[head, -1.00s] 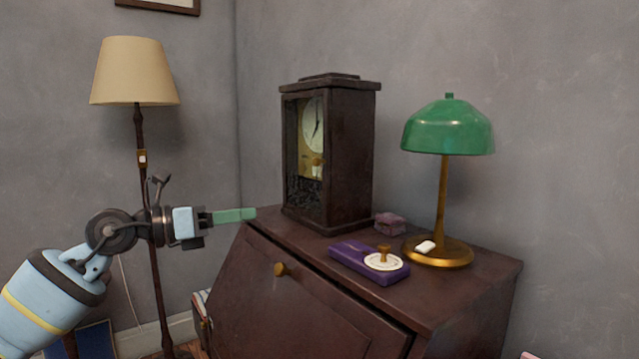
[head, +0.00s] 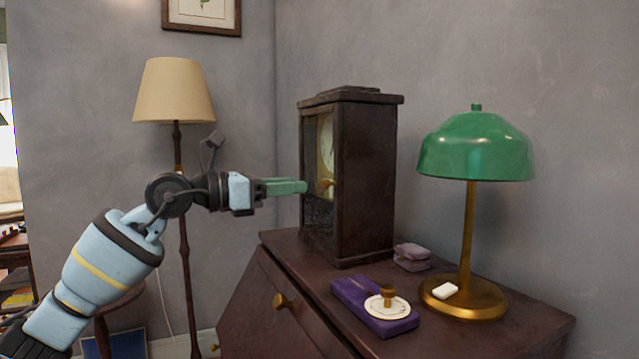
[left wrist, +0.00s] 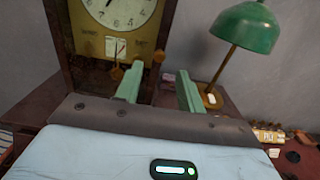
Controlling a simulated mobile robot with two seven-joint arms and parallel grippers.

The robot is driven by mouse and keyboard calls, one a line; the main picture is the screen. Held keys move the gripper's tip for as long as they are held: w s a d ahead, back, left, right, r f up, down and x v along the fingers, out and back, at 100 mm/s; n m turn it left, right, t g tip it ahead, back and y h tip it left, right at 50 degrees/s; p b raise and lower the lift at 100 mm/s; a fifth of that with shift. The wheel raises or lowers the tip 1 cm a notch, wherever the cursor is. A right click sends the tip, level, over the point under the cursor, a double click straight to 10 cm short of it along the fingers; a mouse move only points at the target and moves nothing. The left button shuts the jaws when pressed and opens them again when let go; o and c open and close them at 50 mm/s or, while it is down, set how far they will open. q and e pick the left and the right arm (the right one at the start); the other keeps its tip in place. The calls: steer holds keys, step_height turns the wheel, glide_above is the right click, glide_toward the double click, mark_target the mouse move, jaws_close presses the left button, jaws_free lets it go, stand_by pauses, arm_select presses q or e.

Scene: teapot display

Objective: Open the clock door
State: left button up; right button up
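The clock (head: 365,180) is a tall dark wooden case on the desk, with its front turned to the left in the head view. In the left wrist view its white dial (left wrist: 120,8) and gold lower panel (left wrist: 90,47) show inside the dark frame. I cannot tell whether the clock door is shut or ajar. My left gripper (head: 300,187) is at the clock's front, about mid-height. Its two green fingers stand apart with nothing seen between them in the left wrist view (left wrist: 160,88). Whether a finger touches the clock is unclear. My right gripper is not in view.
On the desk (head: 480,335), a green-shaded lamp (head: 475,150), a purple box (head: 350,292) with a white, gold-knobbed piece (head: 387,304), and a small pinkish box (head: 411,257) stand near the clock. A floor lamp (head: 174,90) stands behind my left arm.

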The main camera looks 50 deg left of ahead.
mark_target(322, 183)
arm_select(q)
steer(key=p+x, duration=0.1)
steer(key=x, duration=0.2)
steer(key=shift+w+d+r, duration=0.1)
steer(key=shift+w+d, duration=0.05)
steer(key=shift+w, duration=0.1)
steer(key=shift+p+x, duration=1.5)
steer(key=shift+p, duration=0.25)
steer(key=shift+c, duration=0.5)
jaws_close()
